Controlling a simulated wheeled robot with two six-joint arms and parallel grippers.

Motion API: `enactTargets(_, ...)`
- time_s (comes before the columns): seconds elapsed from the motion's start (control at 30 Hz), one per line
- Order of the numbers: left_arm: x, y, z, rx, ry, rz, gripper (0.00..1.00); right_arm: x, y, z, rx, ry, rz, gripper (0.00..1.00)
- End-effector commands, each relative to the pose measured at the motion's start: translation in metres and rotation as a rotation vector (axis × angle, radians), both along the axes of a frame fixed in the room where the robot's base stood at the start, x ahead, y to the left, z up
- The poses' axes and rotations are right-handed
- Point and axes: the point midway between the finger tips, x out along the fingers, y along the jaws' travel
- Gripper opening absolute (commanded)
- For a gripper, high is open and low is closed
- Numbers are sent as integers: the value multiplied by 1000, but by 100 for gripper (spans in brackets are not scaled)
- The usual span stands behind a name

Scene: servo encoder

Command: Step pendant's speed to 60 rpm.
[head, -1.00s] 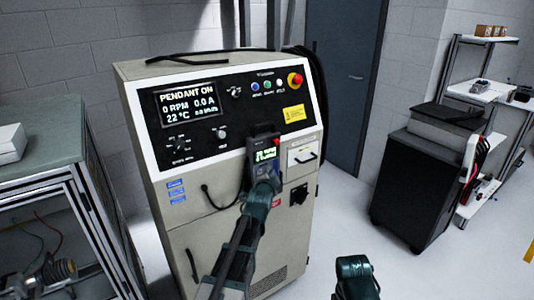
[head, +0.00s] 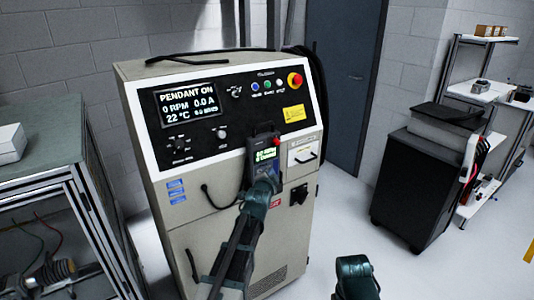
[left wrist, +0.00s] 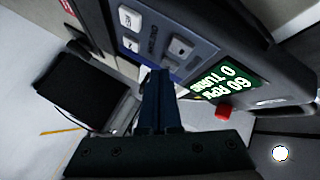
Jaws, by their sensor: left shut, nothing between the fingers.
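The pendant (head: 264,148) is a dark handheld box with a green screen and a red button, upright on the front of the beige cabinet. In the left wrist view its screen (left wrist: 224,82) appears turned and reads 60 RPM and 0 turns. Its blue keypad (left wrist: 160,38) has white and grey keys, some hidden by my fingers. My left gripper (left wrist: 160,78) is shut and empty, its fingertips at the keypad's lower edge beside the screen. I cannot tell whether they touch it. Part of my right arm shows at the bottom of the head view, without its fingers.
The cabinet panel's display (head: 189,102) reads PENDANT ON, 0 RPM, 0.0 A and 22 °C. A red emergency stop (head: 295,79) sits at its top right. A bench (head: 45,150) stands left and a black cart (head: 410,190) right, with clear floor between cabinet and cart.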

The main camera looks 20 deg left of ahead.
Motion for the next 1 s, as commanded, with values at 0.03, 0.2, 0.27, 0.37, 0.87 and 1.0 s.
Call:
enactTargets(0.03, -2, -2, 0, 1, 0, -2, 0, 0, 0, 0, 0, 0, 0, 50)
enactTargets(0.2, -6, -7, 0, 1, 0, 0, 0, 0, 0, 0, 0, 0, 0, 50)
enactTargets(0.27, -6, -7, 0, 0, 0, 0, 0, 0, 0, 0, 0, 0, 0, 50)
enactTargets(0.37, -5, -7, 0, -1, 0, 0, 0, 0, 0, 0, 0, 0, 0, 50)
enactTargets(0.87, -28, -35, 0, 2, 1, -2, 0, 0, 0, 0, 0, 0, 0, 50)
enactTargets(1.0, -36, -45, 0, -1, 1, -2, 0, 0, 0, 0, 0, 0, 0, 50)
